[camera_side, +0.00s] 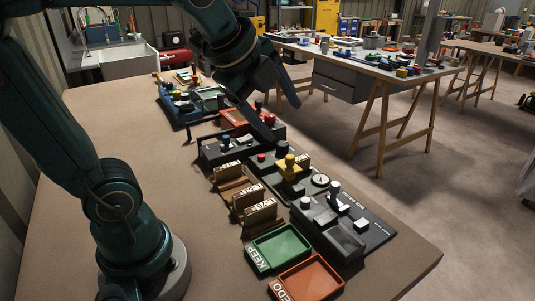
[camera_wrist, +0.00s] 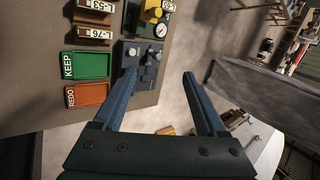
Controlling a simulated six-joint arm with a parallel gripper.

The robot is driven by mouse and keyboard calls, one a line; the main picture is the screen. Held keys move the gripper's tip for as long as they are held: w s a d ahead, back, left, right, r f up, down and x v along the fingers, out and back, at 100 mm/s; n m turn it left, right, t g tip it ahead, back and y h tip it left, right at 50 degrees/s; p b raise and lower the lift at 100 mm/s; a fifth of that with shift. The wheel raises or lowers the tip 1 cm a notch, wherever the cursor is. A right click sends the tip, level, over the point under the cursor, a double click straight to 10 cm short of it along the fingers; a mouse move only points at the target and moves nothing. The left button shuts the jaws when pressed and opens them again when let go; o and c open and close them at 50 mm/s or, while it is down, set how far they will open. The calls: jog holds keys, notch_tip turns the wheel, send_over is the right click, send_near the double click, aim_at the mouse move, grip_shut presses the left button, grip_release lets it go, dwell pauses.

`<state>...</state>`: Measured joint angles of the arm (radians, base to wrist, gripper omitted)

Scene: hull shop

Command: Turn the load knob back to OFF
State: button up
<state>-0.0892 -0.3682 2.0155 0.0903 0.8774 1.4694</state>
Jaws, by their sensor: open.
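A dark test unit (camera_side: 345,232) stands near the right end of the bench, with an upright grey knob (camera_side: 334,189) and a shorter pale knob (camera_side: 305,203). I cannot read which is the load knob or its OFF mark. The unit also shows in the wrist view (camera_wrist: 152,68), partly behind my left finger. A yellow clamp-like part (camera_side: 290,167) and a round dial gauge (camera_side: 321,181) sit beside it. My gripper (camera_side: 283,121) is open and empty, above the back edge of the bench and apart from the unit. Its two fingers (camera_wrist: 160,74) are wide apart in the wrist view.
A green KEEP tray (camera_side: 279,248) and an orange REDO tray (camera_side: 308,282) lie in front of the unit. Labelled wooden blocks (camera_side: 254,195) stand to their left. A dark rack and a red tray (camera_side: 243,119) lie further back. Bare bench is at left.

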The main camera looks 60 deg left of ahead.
jog(key=w+a+m+y, duration=0.1)
jog(key=w+a+m, duration=0.5)
jog(key=w, duration=0.2)
jog(key=m+g+y, duration=0.1)
jog(key=m+g, duration=0.2)
jog(key=m, duration=0.2)
send_near(282, 144)
jog(key=w+r, duration=0.1)
jog(key=w, duration=0.2)
jog(key=shift+n+g, duration=0.5)
jog(key=shift+g, duration=0.1)
jog(key=x, duration=0.2)
jog(key=s+x, duration=0.1)
jog(key=x, duration=0.2)
jog(key=s+x, duration=0.1)
jog(key=x, duration=0.2)
jog(key=shift+f, duration=0.35)
jog(key=shift+w+a+f, duration=0.2)
jog(key=shift+w+f, duration=0.05)
jog(key=shift+f, duration=0.35)
grip_shut()
